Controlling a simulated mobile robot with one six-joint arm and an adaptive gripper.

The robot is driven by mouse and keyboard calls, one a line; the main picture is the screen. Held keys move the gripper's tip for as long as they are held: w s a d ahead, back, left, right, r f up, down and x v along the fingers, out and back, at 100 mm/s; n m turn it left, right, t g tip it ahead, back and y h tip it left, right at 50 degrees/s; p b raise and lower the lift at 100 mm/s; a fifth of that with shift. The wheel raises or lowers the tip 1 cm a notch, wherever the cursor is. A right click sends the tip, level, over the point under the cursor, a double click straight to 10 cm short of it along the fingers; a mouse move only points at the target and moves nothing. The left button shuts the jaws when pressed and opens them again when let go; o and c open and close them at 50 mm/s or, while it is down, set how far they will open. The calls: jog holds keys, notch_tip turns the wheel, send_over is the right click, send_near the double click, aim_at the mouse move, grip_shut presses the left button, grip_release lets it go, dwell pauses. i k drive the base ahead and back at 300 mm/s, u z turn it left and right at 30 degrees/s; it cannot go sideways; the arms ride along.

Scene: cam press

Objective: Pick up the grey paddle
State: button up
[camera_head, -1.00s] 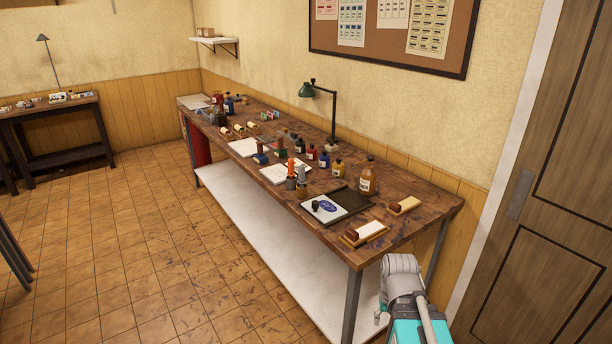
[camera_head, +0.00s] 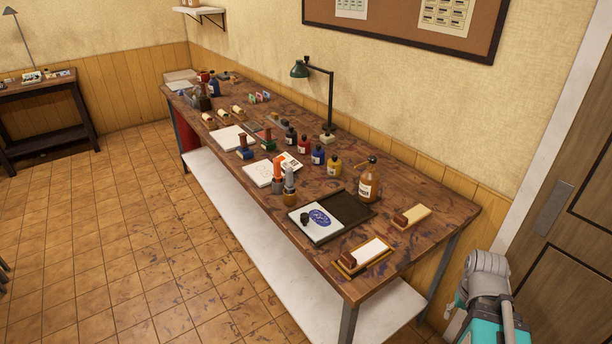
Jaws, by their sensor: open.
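A slim grey upright thing (camera_head: 290,180), which looks like the grey paddle, stands near the front edge of the workbench (camera_head: 440,222). It is right beside an orange-topped one (camera_head: 278,176); I cannot tell whether they touch. Its lower end is dark and brownish, and too small to make out. My folded arm shows at the lower right, beyond the bench's right end. A small pale part of my gripper (camera_head: 453,304) shows at the arm's left side, partly hidden by the arm. It is open and empty, well away from the grey paddle.
A white pad with a blue print (camera_head: 320,216) lies just right of the paddle. An amber bottle (camera_head: 367,185), small ink bottles (camera_head: 318,155) and a green lamp (camera_head: 300,69) stand behind. The floor in front is clear.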

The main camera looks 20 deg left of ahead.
aim_at(289, 172)
jog(key=i, duration=0.55)
jog(key=u, duration=0.6)
jog(key=i, duration=0.65)
jog(key=u, duration=0.55)
